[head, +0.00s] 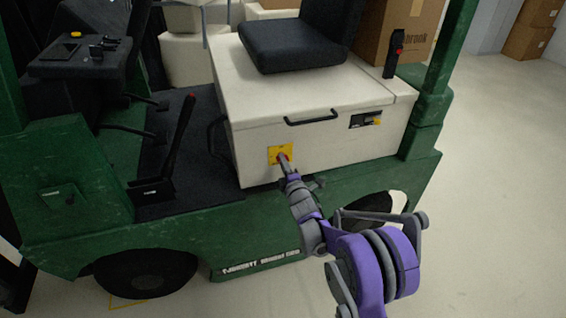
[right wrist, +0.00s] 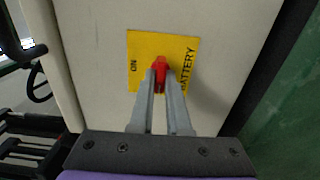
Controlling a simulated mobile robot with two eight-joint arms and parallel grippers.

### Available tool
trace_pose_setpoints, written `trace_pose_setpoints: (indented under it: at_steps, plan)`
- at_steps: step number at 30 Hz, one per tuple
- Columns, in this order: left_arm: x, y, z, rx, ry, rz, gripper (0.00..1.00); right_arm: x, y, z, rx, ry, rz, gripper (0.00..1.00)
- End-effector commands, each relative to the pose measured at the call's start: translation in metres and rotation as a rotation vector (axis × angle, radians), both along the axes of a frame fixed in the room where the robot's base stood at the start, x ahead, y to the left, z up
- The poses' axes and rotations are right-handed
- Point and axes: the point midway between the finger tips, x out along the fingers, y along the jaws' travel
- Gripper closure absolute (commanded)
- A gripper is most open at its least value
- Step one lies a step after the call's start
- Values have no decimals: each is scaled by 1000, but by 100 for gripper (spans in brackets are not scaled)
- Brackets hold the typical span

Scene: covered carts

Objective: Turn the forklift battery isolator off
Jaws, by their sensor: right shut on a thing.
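The battery isolator is a red handle (right wrist: 160,68) on a yellow plate (right wrist: 185,46) marked "ON" and "BATTERY". In the head view the yellow plate (head: 274,151) is on the cream side panel of the green forklift (head: 180,235), below the seat. My right gripper (head: 285,162) reaches it from the lower right. In the right wrist view my right gripper (right wrist: 161,82) is shut on the red handle, with one finger on each side. The fingers hide part of the handle and the lower plate. My left gripper is not in view.
The seat (head: 298,45) is above, and a black lever (head: 178,140) stands to the left. Open floor (head: 490,190) lies to the right.

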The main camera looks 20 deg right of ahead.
Motion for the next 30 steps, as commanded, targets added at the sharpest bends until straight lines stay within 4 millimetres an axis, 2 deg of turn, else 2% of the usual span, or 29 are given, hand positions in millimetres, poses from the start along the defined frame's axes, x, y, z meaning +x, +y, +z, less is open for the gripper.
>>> trace_pose_setpoints:
  at_steps: [11, 12, 16, 26, 30]
  plan:
    - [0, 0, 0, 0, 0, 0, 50, 0, 0, -1, -6, 1, 0, 100]
    - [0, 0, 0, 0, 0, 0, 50, 0, 0, -1, -6, 1, 0, 80]
    - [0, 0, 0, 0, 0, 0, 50, 0, 0, 0, -5, 1, 0, 56]
    - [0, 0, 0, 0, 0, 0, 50, -2, 0, 0, -4, 0, 0, 55]
    - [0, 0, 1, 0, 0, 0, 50, -17, -1, 1, -3, 0, -1, 55]
